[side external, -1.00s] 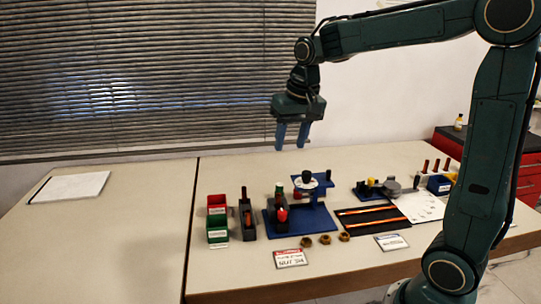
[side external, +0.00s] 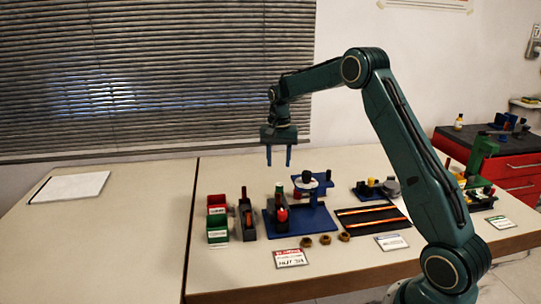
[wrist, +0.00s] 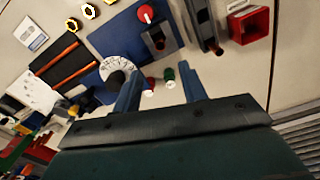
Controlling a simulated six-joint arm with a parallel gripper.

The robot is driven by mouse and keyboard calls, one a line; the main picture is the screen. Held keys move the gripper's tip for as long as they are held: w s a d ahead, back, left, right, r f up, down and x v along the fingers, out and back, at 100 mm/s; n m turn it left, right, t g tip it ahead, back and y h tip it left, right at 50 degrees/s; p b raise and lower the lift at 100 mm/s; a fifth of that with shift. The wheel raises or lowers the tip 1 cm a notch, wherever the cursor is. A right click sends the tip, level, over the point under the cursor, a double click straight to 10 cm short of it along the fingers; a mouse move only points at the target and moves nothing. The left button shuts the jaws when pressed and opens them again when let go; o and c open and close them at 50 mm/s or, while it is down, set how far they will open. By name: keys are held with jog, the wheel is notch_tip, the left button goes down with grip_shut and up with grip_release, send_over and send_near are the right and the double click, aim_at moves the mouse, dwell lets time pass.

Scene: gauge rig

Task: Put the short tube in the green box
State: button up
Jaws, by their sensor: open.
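My gripper (side external: 279,164) is open and empty, pointing down above the back of the blue fixture (side external: 301,223). A green-topped tube (side external: 280,191) stands at the fixture's left part, with a red-topped piece (side external: 282,214) in front of it. In the wrist view a green-capped piece (wrist: 168,75) and a pale-ended piece (wrist: 149,84) show between my fingers (wrist: 160,92), some way below them. I cannot tell which piece is the short tube. The green box (side external: 217,236) stands left of the fixture, in front of a red box (side external: 217,202); its inside is hard to see.
A dark holder (side external: 247,220) with an orange-handled tool stands between the boxes and the fixture. Brass nuts (side external: 325,239), a label card (side external: 290,258) and a black mat with orange strips (side external: 373,217) lie in front and right. The table's left side is mostly clear.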

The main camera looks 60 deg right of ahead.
aim_at(278, 195)
jog(key=shift+w+d+f, duration=0.1)
jog(key=shift+d+f, duration=0.15)
jog(key=shift+f, duration=0.05)
jog(key=shift+f, duration=0.15)
jog(key=shift+f, duration=6.75)
grip_shut()
jog(key=shift+a, duration=0.1)
grip_release()
